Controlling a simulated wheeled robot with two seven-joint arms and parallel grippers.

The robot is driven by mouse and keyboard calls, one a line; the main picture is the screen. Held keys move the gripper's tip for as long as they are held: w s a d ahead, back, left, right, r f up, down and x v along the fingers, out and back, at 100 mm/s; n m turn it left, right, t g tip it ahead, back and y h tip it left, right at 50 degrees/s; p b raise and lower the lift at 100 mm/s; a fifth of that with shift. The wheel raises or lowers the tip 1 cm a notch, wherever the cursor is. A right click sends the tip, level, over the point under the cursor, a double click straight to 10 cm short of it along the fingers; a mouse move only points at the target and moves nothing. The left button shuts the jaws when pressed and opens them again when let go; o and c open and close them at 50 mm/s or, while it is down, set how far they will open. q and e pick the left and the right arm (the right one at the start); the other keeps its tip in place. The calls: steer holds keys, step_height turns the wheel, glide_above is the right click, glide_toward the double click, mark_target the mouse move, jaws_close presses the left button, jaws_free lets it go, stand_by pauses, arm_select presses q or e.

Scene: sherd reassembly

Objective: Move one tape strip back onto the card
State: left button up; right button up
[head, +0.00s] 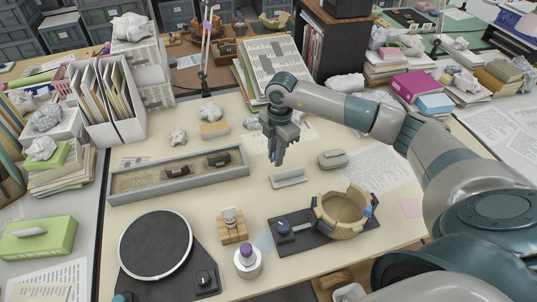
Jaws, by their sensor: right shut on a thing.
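My right gripper (278,161) comes in from the right and points down, just above and behind a small pale grey card (289,178) on the table. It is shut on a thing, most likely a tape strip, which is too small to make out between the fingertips. A tan bowl (343,211) with a jagged rim sits on a dark stand (307,241). A small blue piece, possibly tape, shows on the bowl's right side (368,210). My left gripper is not in view.
A long grey tray (178,189) with dark sherds lies left of the card. A black turntable (155,244), a wooden block (233,228) and a purple-topped jar (247,261) stand in front.

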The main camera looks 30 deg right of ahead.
mark_target(280, 172)
steer(key=d+m, duration=0.1)
steer(key=m, duration=0.1)
steer(key=d+f+m, duration=0.1)
steer(key=m, duration=0.1)
steer(key=shift+w+d+f, duration=0.1)
steer(key=shift+d, duration=0.05)
steer(key=shift+f, duration=0.15)
steer(key=shift+f+b, duration=1.45)
steer(key=shift+f, duration=0.6)
steer(key=shift+f, duration=0.1)
steer(key=shift+f+b, duration=0.5)
steer(key=shift+f, duration=0.95)
stand_by(2.5)
stand_by(0.4)
steer(key=o, duration=0.8)
